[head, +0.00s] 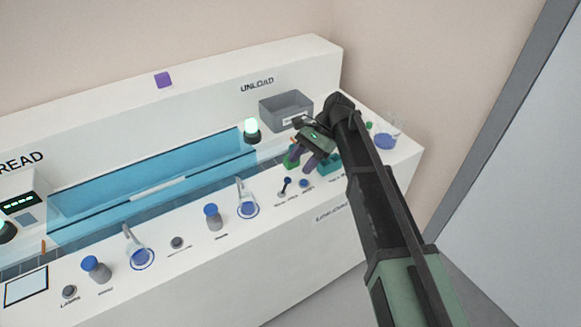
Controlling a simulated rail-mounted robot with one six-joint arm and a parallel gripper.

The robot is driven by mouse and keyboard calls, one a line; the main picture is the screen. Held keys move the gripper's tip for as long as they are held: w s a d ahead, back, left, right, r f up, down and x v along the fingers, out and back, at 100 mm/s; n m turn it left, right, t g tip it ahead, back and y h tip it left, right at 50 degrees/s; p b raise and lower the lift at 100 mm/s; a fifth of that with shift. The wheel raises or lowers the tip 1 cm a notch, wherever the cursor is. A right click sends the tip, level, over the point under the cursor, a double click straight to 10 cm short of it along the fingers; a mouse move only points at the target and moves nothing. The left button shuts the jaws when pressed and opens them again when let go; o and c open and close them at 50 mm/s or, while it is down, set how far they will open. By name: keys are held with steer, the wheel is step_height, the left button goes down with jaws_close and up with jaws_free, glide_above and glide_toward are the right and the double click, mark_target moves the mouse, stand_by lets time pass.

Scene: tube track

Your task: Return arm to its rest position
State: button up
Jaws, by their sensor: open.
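My gripper (308,158) is at the right end of the white bench, in front of the grey bin. Its purple-tipped fingers are apart and point down toward the bench top. I see nothing held between them. My arm reaches in from the lower right and bends down at the wrist. A green piece (291,157) shows beside the fingers, and a teal block (329,163) sits just right of them. The gripper partly hides both, and I cannot tell whether it touches them.
A grey open bin (286,112) stands under the UNLOAD label. A blue covered track (150,180) runs along the bench. Knobs, a small lever (285,187) and glass vessels (387,138) stand on top. The floor at right is clear.

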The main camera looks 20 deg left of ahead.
steer(key=v, duration=0.3)
steer(key=shift+p, duration=0.4)
steer(key=s+d+n+t, duration=0.1)
steer(key=d, duration=0.1)
steer(key=s+d+f+n+t+p, duration=0.1)
steer(key=d+n, duration=0.1)
steer(key=d, duration=0.1)
steer(key=s+d+n+t+h, duration=0.1)
steer(key=d+n, duration=0.1)
steer(key=d, duration=0.1)
steer(key=shift+s+f+p, duration=0.15)
steer(key=shift+f+p, duration=0.15)
steer(key=shift+p, duration=0.1)
steer(key=s+d+r+t+h+p, duration=0.1)
steer(key=s+d+r+p, duration=0.1)
steer(key=d, duration=0.7)
steer(key=s+d+r+t+h+p, duration=0.1)
steer(key=s+d+r+t+p, duration=0.1)
steer(key=d, duration=0.7)
steer(key=s+d+r+t+h+p, duration=0.1)
steer(key=s+d+r+p, duration=0.1)
steer(key=s+d, duration=0.4)
steer(key=d+p, duration=0.1)
steer(key=d, duration=0.2)
steer(key=shift+d+h, duration=0.3)
steer(key=shift+d, duration=0.05)
